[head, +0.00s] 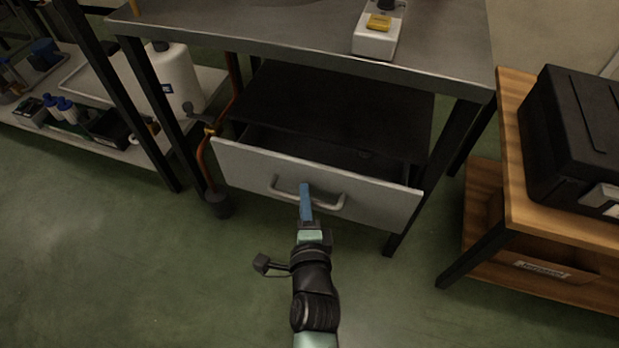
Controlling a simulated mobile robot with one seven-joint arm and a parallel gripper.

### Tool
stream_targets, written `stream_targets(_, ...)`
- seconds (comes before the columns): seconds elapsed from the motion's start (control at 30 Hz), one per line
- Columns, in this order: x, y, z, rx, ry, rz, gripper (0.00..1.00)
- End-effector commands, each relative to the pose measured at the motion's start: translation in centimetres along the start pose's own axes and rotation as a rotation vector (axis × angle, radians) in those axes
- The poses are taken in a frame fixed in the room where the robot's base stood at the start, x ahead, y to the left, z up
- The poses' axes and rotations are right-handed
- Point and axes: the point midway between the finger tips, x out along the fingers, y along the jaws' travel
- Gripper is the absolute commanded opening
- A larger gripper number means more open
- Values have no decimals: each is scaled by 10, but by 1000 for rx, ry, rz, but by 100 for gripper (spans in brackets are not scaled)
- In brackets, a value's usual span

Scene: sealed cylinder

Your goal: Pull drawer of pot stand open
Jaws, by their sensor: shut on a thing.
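The pot stand is a metal-topped table (270,54) with dark legs. Its drawer (380,204) has a light grey front and hangs under the top in a black housing (330,105). The drawer is partly open; a dark gap shows behind its front, and its inside is mostly in shadow. A grey bar handle (335,203) is fixed to the middle of the front. My gripper (305,188) reaches up from below with blue fingers and is shut on the handle. The fingers hide part of the bar.
A wooden table (510,170) with a black case (575,140) stands at the right. A low shelf (75,140) with bottles and a white canister (170,85) is at the left. An orange pipe (203,165) runs down beside the drawer's left end. Green floor in front is clear.

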Motion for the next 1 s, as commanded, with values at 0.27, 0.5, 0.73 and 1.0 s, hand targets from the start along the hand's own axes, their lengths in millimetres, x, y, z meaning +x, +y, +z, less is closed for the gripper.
stream_targets(0.27, -68, 11, 28, 1, -2, 8, 0)
stream_targets(0.5, -116, 24, 48, 1, -1, 5, 0)
stream_targets(0.73, -144, 31, 59, 1, 0, 2, 0)
stream_targets(1.0, -156, 34, 64, 0, 0, 0, 0)
